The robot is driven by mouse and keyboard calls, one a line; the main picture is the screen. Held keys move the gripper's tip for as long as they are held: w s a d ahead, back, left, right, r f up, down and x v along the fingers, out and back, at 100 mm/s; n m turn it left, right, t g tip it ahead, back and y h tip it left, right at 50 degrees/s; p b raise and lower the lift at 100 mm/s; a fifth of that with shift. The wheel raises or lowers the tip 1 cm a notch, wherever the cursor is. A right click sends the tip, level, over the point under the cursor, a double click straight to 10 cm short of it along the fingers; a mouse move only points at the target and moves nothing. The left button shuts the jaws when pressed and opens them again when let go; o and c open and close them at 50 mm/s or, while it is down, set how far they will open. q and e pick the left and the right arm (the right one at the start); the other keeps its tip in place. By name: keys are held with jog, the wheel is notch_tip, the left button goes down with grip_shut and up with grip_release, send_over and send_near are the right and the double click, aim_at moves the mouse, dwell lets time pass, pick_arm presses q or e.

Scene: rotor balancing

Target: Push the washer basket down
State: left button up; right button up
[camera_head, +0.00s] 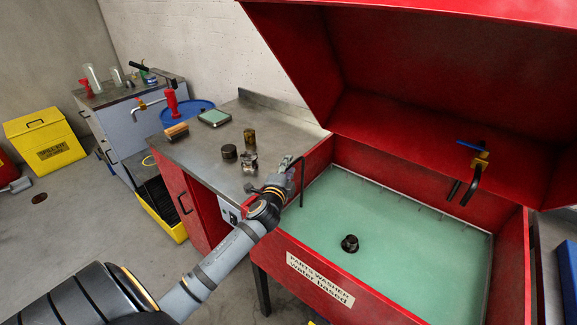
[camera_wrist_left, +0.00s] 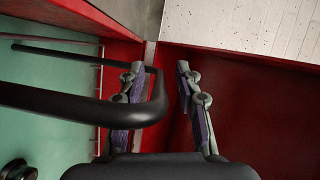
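The red parts washer (camera_head: 318,282) stands open at the right, holding pale green fluid. Its basket lies under the fluid and is hardly visible. A thin black bent handle (camera_head: 302,182) rises at the washer's left wall, and shows large as a black tube loop (camera_wrist_left: 70,105) in the left wrist view. My left gripper (camera_head: 289,165) is beside this handle, above the wall. In the left wrist view its fingers (camera_wrist_left: 160,72) are apart with nothing clamped between them. The loop's bend overlaps one finger; I cannot tell whether they touch. My right gripper is not in view.
A black round part (camera_head: 350,243) sits in the fluid. A black spout with a blue lever (camera_head: 470,170) hangs over the tank under the raised red lid (camera_head: 430,60). Several small metal parts (camera_head: 230,152) stand on the steel bench (camera_head: 205,165) to the left.

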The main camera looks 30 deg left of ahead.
pick_arm(q)
jog(key=shift+w+f, duration=0.1)
jog(key=shift+w, duration=0.1)
grip_shut()
dwell(0.3)
notch_tip(320, 180, down, 5)
jog(key=b, duration=0.3)
jog(key=shift+r+b, duration=0.2)
jog(key=shift+b, duration=0.2)
grip_release()
